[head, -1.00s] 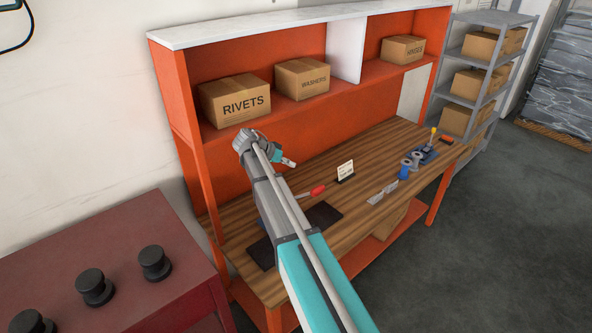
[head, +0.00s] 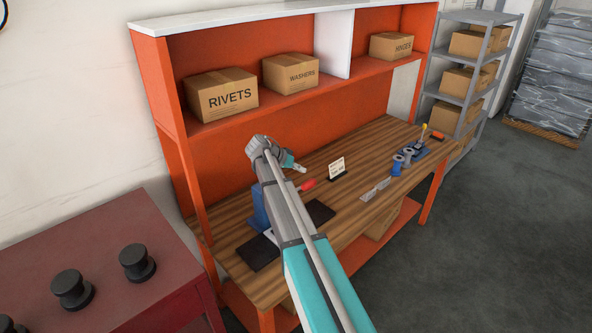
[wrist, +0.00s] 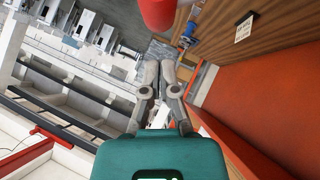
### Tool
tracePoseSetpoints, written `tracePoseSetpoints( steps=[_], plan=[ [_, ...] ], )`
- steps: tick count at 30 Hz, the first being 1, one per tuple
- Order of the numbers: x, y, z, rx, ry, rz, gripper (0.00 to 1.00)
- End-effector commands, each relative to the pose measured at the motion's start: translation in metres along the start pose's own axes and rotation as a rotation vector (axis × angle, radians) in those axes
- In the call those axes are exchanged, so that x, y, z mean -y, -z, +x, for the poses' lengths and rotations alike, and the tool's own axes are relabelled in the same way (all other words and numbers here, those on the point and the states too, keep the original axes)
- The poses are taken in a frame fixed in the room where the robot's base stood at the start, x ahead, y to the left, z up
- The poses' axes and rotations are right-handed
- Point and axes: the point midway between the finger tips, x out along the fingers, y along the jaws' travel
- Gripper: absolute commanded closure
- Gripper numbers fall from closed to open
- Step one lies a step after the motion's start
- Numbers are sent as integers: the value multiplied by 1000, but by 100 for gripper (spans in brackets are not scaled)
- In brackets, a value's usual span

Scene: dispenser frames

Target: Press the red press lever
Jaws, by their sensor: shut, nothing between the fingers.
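The red press lever's handle (head: 308,184) shows in the head view just right of my arm, above the wooden workbench. A red rounded end (wrist: 157,12), which looks like the same handle, is at the top of the wrist view, beyond my fingertips. A blue press body (head: 259,205) shows left of my arm; the arm hides the part between it and the handle. My gripper (head: 300,168) is above the bench, behind the handle in the head view. In the wrist view my gripper's fingers (wrist: 158,66) are together and empty. I cannot tell whether they touch the handle.
A small white card (head: 337,168) stands on the wooden bench (head: 375,150). Blue and grey parts (head: 402,160) lie farther right. Boxes marked RIVETS (head: 222,96) and WASHERS (head: 290,71) sit on the orange shelf above. A dark red table (head: 90,245) is at lower left.

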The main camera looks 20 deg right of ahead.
Motion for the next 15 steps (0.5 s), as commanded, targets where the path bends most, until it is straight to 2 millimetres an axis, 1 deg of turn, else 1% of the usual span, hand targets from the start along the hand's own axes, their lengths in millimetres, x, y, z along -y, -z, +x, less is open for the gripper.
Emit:
tracePoseSetpoints(
  steps=[1,6,15],
  plan=[
    [1,-6,6,0,0,0,100],
    [1,-14,14,0,0,0,100],
    [0,-21,21,0,0,0,100]
  ],
)
